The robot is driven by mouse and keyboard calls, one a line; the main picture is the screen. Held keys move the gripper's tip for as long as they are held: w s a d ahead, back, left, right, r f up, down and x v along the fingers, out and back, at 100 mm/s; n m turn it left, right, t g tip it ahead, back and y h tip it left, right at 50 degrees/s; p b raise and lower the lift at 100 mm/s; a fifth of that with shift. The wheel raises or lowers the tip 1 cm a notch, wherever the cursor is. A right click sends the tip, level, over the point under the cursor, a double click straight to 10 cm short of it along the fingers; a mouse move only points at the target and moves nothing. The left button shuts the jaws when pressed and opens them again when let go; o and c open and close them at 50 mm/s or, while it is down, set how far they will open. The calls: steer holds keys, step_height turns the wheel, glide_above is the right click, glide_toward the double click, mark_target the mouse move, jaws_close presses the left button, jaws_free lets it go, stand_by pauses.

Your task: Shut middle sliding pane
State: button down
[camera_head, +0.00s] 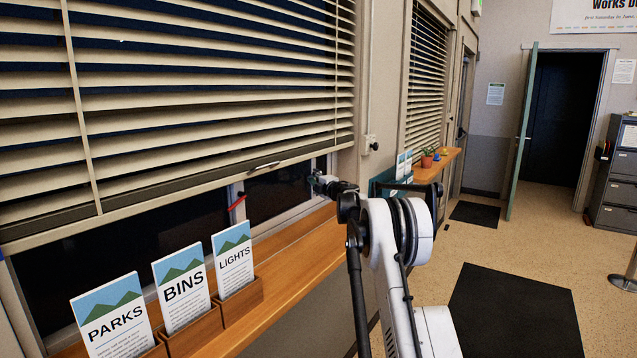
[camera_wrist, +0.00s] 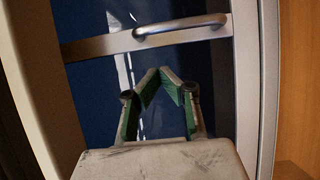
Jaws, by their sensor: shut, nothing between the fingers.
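The window shows as dark panes below a half-lowered blind in the head view. A pale upright frame member (camera_head: 236,205) with a red piece (camera_head: 237,202) divides the dark glass. I cannot tell for sure which pane is the middle one. My gripper (camera_head: 317,182) is at the right end of the window, close to the glass. In the wrist view my gripper (camera_wrist: 161,72) is shut and empty, its green-padded fingers meeting at the tips. A metal bar handle (camera_wrist: 181,28) on a pale rail (camera_wrist: 100,47) lies just past the fingertips, apparently not touched. Dark blue glass (camera_wrist: 90,85) is behind.
The blind (camera_head: 190,100) hangs over the upper window. A wooden sill (camera_head: 300,243) runs below it, with PARKS (camera_head: 108,318), BINS (camera_head: 182,289) and LIGHTS (camera_head: 233,260) leaflets in wooden holders at left. The floor to the right is open, with dark mats (camera_head: 515,310).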

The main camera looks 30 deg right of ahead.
steer(key=s, duration=1)
steer(key=s+a+r+m+h, duration=0.2)
steer(key=s+a+r+m, duration=0.1)
steer(key=a+r, duration=0.3)
steer(key=s+a+r+m+h, duration=0.25)
steer(key=a+r+m, duration=0.2)
steer(key=r, duration=0.25)
steer(key=s+a+r+m+g+h, duration=0.2)
steer(key=s+a+m, duration=0.3)
steer(key=s+a, duration=0.5)
steer(key=s+a+f+m+g+y, duration=0.1)
steer(key=s+a+f+g+y, duration=0.1)
steer(key=s+a+f, duration=0.6)
steer(key=s+a+f+m+g+y, duration=0.2)
steer(key=s+a+f, duration=0.5)
steer(key=s, duration=1.1)
steer(key=s+a+f+m+g+y, duration=0.2)
steer(key=s+a+f+g, duration=0.3)
steer(key=s, duration=0.9)
steer(key=a+f+y, duration=0.1)
steer(key=a+f, duration=0.2)
steer(key=a, duration=0.2)
steer(key=shift+a+f, duration=0.3)
steer(key=shift+a, duration=0.1)
steer(key=shift+w+y+b, duration=0.15)
steer(key=shift+y+b, duration=0.1)
steer(key=shift+b, duration=0.1)
